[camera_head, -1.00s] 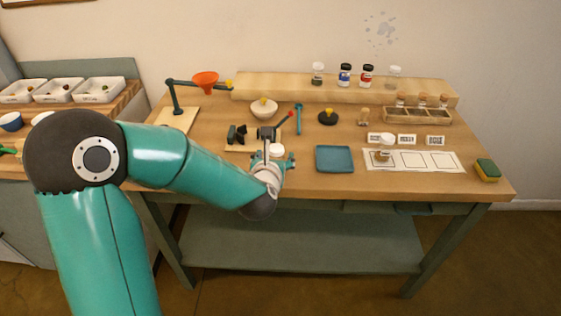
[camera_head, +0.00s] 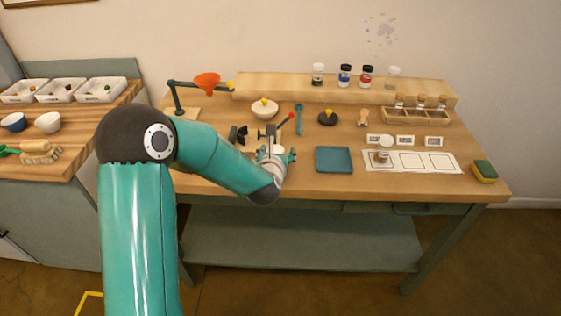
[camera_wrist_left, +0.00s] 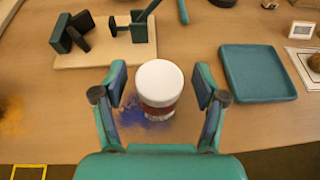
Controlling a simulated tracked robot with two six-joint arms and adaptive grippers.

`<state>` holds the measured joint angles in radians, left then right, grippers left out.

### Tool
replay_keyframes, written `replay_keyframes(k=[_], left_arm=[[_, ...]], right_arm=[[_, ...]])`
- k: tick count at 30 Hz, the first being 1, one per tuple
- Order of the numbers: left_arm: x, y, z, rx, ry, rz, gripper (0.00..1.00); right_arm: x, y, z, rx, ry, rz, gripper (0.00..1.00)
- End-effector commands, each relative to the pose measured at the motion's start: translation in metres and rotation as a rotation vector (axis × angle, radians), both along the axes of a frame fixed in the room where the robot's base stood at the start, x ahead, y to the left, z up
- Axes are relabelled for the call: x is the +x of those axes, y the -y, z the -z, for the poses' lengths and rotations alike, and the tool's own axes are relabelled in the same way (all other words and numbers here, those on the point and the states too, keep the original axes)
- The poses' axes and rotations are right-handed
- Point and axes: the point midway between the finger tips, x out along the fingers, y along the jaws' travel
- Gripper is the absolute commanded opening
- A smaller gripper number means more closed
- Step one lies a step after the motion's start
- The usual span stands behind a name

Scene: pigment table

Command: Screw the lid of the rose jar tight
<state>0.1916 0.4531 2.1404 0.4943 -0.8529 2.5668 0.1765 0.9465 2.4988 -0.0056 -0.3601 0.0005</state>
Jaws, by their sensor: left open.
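In the left wrist view, a jar with a white lid and dark red contents, which I take for the rose jar (camera_wrist_left: 160,108), stands on the table. Its white lid (camera_wrist_left: 160,78) sits on top; how tight it is cannot be told. My left gripper (camera_wrist_left: 157,92) is open, one finger on each side of the jar, with a gap on both sides. In the head view my left gripper (camera_head: 275,154) is by the front of the table and largely hides the jar. My right gripper is not in view.
Blue powder (camera_wrist_left: 130,108) lies around the jar. A wooden board with dark clamp blocks (camera_wrist_left: 95,50) is just behind it. A sponge (camera_head: 484,171) lies far right.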

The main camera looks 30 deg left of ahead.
Motion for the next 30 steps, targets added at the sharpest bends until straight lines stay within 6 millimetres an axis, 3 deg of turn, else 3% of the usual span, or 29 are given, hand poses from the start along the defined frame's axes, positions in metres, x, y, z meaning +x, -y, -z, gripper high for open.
replay_keyframes(k=[10,22,30], left_arm=[[0.0006,0.0,0.0005,0.0,0.0,0.001,0.7],[0.0006,0.0003,0.0004,0.0,0.0,0.001,0.04],[0.0008,0.0002,-0.001,0.0,0.001,0.001,0.03]], right_arm=[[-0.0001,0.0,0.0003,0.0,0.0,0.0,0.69],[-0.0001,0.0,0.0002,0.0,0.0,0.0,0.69],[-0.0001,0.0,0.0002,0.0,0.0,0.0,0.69]])
